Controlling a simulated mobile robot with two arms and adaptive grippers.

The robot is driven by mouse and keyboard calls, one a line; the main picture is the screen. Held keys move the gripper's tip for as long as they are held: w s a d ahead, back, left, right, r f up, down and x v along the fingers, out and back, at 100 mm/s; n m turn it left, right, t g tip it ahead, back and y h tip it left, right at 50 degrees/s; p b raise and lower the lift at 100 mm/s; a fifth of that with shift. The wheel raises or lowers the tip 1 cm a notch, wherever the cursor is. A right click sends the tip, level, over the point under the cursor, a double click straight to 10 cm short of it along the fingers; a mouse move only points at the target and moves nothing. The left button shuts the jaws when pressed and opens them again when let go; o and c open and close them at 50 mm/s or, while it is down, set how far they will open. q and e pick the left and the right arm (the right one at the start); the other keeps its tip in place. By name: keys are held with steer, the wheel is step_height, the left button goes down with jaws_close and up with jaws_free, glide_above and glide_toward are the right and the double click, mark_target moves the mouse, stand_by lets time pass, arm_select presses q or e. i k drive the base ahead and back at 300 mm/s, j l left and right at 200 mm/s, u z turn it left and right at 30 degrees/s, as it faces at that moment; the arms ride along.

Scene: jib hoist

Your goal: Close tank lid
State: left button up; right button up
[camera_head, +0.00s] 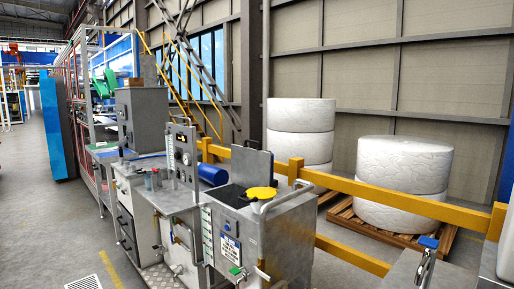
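The tank (275,238) is a grey metal box in the middle of the camera_head view, with a label and a gauge strip on its front. Its lid (252,166) looks like the flat grey panel standing upright at the back edge of the top, so the lid is open. A dark area (231,195), which looks like the opening, shows in front of the panel. A yellow round cap (261,193) sits beside it, close to a curved metal handle (287,190). Neither of my grippers can be made out in this view.
A yellow rail (400,205) runs behind the tank. White wrapped rolls (405,180) stand on pallets beyond it. A control cabinet (183,152) and a bench stand left of the tank. A blue-handled metal fitting (428,244) is at lower right. Open floor (40,220) lies at left.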

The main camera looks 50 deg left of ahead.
mark_target(251, 168)
steer(key=u, duration=1.65)
